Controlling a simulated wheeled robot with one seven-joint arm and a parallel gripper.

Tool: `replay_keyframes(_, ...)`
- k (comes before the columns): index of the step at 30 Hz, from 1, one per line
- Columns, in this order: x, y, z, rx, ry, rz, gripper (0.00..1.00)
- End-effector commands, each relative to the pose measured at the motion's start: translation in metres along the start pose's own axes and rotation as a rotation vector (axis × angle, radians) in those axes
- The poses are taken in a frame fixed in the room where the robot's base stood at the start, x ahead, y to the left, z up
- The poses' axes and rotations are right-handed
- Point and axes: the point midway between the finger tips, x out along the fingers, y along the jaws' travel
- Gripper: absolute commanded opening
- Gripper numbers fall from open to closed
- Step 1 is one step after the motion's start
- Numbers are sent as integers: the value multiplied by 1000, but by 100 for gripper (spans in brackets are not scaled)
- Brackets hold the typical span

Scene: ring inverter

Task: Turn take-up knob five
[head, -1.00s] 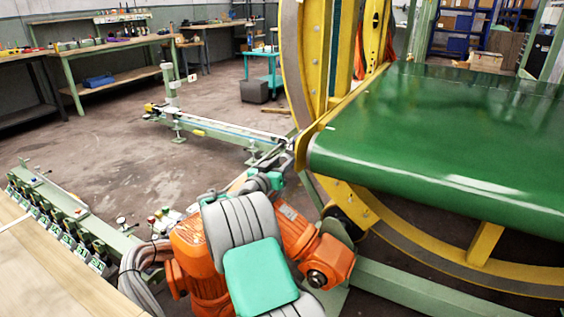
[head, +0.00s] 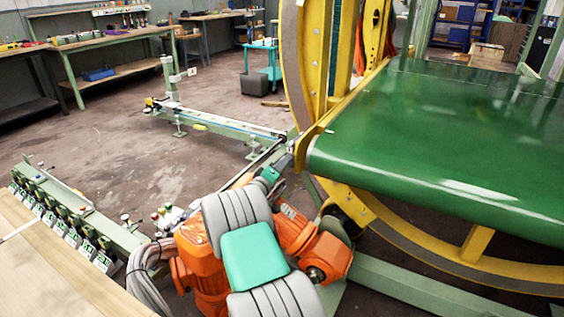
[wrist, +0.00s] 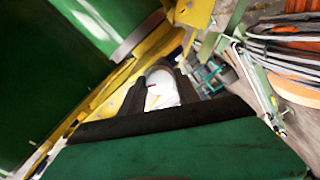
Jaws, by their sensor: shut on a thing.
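My gripper (head: 284,161) is at the near left edge of the big yellow ring, beside the end of the green belt; it is small and partly hidden in the head view. In the wrist view its two dark fingers (wrist: 155,95) stand on either side of a pale, rounded knob-like thing (wrist: 161,86) with a small red mark and a yellow mark. The fingers are shut on it. No number shows on it, so I cannot tell whether it is knob five.
The yellow ring (head: 294,70) and green belt (head: 440,150) stand close on the right. A green rail with several numbered plates (head: 62,222) runs at the left, beside a wooden bench top (head: 50,265). A low green conveyor (head: 215,123) lies beyond; open floor (head: 130,160) lies between.

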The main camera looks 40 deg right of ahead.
Motion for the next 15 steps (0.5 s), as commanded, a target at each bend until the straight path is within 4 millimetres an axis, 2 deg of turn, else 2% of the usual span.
replay_keyframes(1,1,5,0,-43,-4,3,0)
replay_keyframes(15,2,5,0,-489,-5,3,0)
